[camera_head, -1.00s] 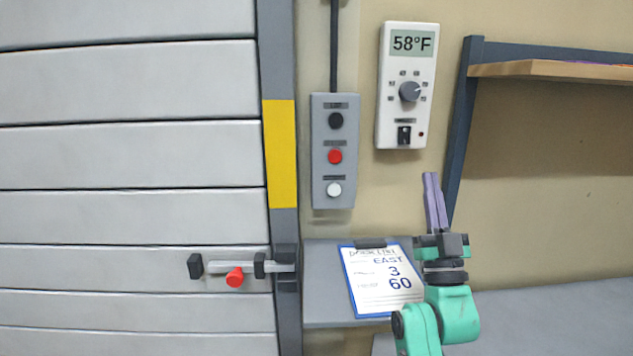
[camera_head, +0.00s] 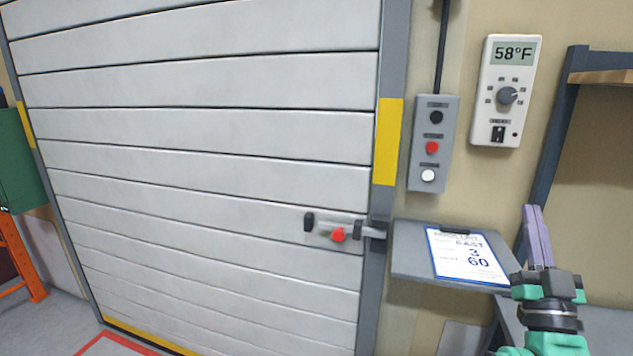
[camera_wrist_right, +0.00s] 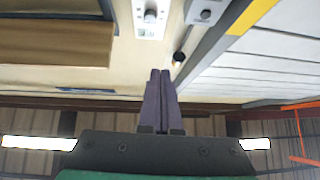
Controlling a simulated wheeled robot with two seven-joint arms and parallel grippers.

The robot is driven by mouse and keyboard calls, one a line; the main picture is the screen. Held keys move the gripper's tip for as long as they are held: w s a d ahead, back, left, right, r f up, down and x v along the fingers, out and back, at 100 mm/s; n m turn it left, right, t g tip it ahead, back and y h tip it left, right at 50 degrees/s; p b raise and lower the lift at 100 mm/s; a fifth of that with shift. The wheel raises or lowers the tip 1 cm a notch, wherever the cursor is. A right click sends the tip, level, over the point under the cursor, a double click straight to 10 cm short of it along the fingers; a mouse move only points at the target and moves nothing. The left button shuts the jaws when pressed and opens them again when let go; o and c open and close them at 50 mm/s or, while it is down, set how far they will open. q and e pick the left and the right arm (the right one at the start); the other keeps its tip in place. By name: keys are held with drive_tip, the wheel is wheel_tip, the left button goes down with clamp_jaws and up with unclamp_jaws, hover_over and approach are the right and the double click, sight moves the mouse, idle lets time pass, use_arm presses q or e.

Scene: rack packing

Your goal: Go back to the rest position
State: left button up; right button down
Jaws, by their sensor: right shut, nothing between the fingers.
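My right gripper (camera_head: 538,238) points up at the right of the head view, its purple fingers pressed together with nothing between them. It is in front of the right end of a small grey shelf and apart from the wall devices. In the right wrist view its fingers (camera_wrist_right: 160,90) also show closed and empty. My left gripper is not in view.
A grey roller door (camera_head: 200,130) with a red-knobbed latch (camera_head: 338,235) fills the left. A three-button box (camera_head: 432,145) and a thermostat (camera_head: 505,90) reading 58°F hang on the wall. A clipboard (camera_head: 466,256) lies on the small shelf (camera_head: 405,262). A green cabinet (camera_head: 18,160) stands far left.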

drive_tip(key=w+a+f+n+g+y, duration=0.1)
drive_tip(key=w+a+f+g+y, duration=0.15)
drive_tip(key=f, duration=0.45)
drive_tip(key=w+a+f+n+g+y, duration=0.1)
drive_tip(key=w+a+f+g+y, duration=0.1)
drive_tip(key=f+g, duration=0.35)
drive_tip(key=s+a+f+n+g+y, duration=0.1)
drive_tip(key=s+a+f+g, duration=0.15)
drive_tip(key=f, duration=0.55)
drive_tip(key=s+a+f+g+y, duration=0.1)
drive_tip(key=s+a+f+g, duration=0.15)
drive_tip(key=f, duration=0.65)
drive_tip(key=s+a+f+n+g, duration=0.1)
drive_tip(key=s+a+f+g, duration=0.1)
drive_tip(key=s+f+g, duration=0.5)
drive_tip(key=s+a+f+g, duration=0.25)
drive_tip(key=s+f, duration=0.25)
drive_tip(key=s, duration=0.4)
wheel_tip(320, 180, down, 25)
drive_tip(key=s+d+g, duration=0.1)
drive_tip(key=s, duration=0.2)
drive_tip(key=s+d+f+g, duration=0.1)
drive_tip(key=s+d+f, duration=0.2)
drive_tip(key=s+f, duration=0.9)
drive_tip(key=s, duration=0.3)
drive_tip(key=shift+s+f+n, duration=0.2)
drive_tip(key=shift+s+n, duration=0.15)
drive_tip(key=shift+n, duration=0.05)
